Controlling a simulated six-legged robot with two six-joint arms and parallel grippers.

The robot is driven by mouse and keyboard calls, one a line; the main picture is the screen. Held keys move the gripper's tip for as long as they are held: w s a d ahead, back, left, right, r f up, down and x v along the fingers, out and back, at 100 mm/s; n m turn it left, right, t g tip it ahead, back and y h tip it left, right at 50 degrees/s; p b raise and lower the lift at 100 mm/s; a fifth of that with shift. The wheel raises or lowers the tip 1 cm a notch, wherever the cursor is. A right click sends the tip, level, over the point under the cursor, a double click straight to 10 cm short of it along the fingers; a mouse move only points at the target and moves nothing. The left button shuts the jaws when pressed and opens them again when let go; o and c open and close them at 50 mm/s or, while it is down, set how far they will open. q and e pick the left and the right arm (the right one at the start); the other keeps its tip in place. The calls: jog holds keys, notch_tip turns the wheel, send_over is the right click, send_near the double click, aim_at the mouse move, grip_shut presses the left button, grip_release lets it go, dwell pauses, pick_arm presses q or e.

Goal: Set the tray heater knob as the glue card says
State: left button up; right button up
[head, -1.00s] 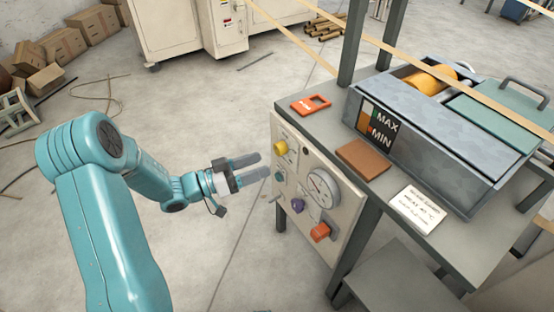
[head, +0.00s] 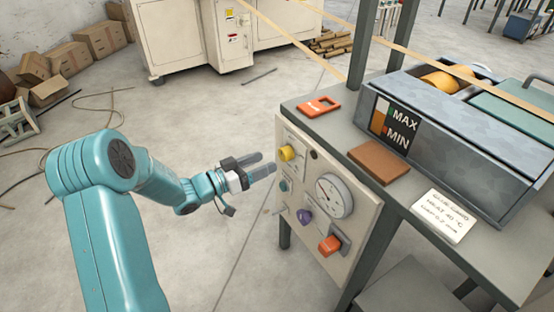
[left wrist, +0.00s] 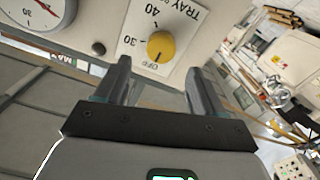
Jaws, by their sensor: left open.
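The tray heater knob (head: 287,153) is yellow, on the upper left of the cream control panel (head: 345,262). In the left wrist view the knob (left wrist: 161,45) sits on a white dial plate marked 30, 40 and OFF. My left gripper (head: 272,163) is open and empty, close in front of the panel's left side. In the left wrist view its fingers (left wrist: 158,75) stand apart on either side below the knob, not touching it. The glue card (head: 443,217) lies on the bench top; its print is too small to read surely. My right gripper is out of view.
The panel also carries a teal knob (head: 284,186), a purple knob (head: 304,216), a round gauge (head: 334,196) and an orange switch (head: 330,245). A brown block (head: 379,162) and an orange tag (head: 318,107) lie on the bench. Open floor surrounds my left arm.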

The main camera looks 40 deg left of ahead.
aim_at(281, 154)
pick_arm(q)
jog(key=x, duration=0.5)
jog(key=shift+w+d+b, duration=0.15)
jog(key=shift+w+b, duration=0.2)
jog(key=shift+b, duration=0.05)
jog(key=c, duration=1.1)
jog(key=shift+o, duration=0.2)
